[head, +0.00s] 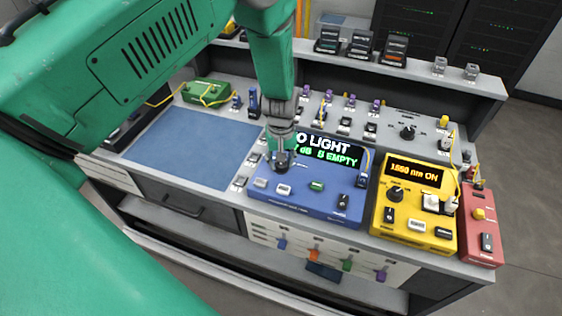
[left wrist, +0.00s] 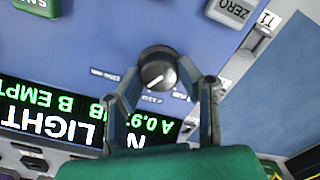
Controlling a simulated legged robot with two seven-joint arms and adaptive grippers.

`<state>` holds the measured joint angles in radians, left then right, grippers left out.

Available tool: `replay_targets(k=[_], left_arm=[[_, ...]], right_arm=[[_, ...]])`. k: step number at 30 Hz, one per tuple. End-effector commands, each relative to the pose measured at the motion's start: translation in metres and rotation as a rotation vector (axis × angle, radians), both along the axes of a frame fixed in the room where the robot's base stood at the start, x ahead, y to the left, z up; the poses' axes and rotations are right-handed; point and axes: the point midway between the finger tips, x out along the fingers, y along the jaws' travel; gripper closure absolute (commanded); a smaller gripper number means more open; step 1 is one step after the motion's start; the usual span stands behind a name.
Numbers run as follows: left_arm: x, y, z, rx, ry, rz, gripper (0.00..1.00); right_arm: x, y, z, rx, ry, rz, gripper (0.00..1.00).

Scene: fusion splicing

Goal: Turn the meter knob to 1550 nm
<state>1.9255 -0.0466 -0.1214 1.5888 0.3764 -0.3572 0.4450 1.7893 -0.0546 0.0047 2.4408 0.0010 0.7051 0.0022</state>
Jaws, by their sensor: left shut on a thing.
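The blue meter (head: 330,203) stands at the front middle of the bench. Its lit screen (head: 335,148) shows white "LIGHT" lettering, partly covered by my arm, and green text ending in "B EMPTY". My left gripper (head: 281,158) reaches down over the meter's upper left. In the left wrist view, the black round meter knob (left wrist: 157,67) with a light pointer mark sits between the fingertips of my left gripper (left wrist: 162,82), which is shut on it. Small labels surround the knob, too small or covered to read fully. My right gripper is out of view.
A yellow unit (head: 415,215) with an orange "nm ON" display and its own black knob (head: 396,194) stands right of the meter. A red unit (head: 481,225) is beyond it. A blue mat (head: 195,148) lies left, clear. Connectors and adapters line the back.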

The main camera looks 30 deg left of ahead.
Motion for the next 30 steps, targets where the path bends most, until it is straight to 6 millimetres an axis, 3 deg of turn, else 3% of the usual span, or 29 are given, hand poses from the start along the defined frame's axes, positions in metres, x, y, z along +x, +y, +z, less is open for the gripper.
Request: replay_targets(k=[13, 30], left_arm=[[-0.0025, -0.0024, -0.0025, -0.004, 0.005, -0.290, 0.98], [-0.0044, -0.0028, -0.0035, -0.005, 0.010, -0.362, 0.98]], right_arm=[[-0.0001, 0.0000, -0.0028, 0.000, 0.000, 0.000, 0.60], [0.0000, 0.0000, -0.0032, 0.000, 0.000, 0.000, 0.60]])
